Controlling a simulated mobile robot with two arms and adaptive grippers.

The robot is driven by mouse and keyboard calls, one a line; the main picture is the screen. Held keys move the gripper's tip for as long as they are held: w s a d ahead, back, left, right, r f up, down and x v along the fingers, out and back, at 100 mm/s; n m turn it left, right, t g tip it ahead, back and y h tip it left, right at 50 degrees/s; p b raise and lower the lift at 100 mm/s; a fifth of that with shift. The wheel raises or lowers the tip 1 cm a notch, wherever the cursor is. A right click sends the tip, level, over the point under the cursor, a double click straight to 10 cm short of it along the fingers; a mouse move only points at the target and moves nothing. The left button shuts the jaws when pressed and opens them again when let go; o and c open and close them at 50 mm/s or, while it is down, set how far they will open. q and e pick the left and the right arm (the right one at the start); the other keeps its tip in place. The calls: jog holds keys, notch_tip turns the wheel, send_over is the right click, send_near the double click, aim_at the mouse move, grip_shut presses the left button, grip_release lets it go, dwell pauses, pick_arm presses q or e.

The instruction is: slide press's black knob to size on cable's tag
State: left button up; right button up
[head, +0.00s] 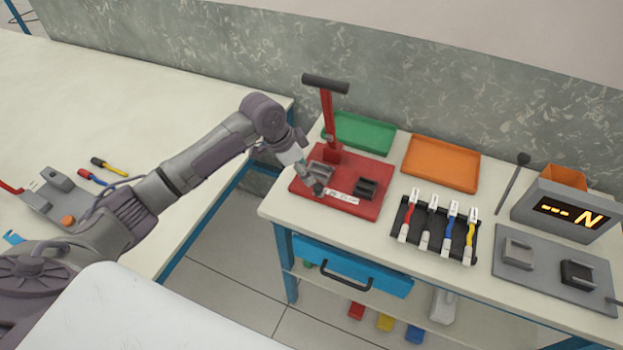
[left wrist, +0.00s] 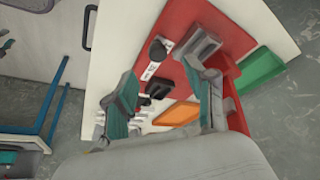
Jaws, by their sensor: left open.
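The red press (head: 360,208) stands on the right-hand table, its lever with a black grip (head: 325,84) upright. Its black knob (left wrist: 158,49) shows in the left wrist view, at one end of a white scale strip (left wrist: 150,70). The strip also shows in the head view (head: 343,197), its marks too small to read. My left gripper (head: 314,184) is open over the press's front left, near the knob; I cannot tell whether it touches. Its fingers (left wrist: 165,95) are apart in the wrist view. Cables with white tags (head: 433,200) lie in a black rack; the tag print is unreadable.
A green tray (head: 358,134) and an orange tray (head: 440,164) lie behind. A grey display box (head: 571,215) and grey plate (head: 560,285) stand right of the black rack (head: 463,243). A blue drawer (head: 352,266) is under the tabletop. My left arm spans the gap between two tables.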

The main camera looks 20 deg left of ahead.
pick_arm(q)
jog(key=shift+v, duration=1.5)
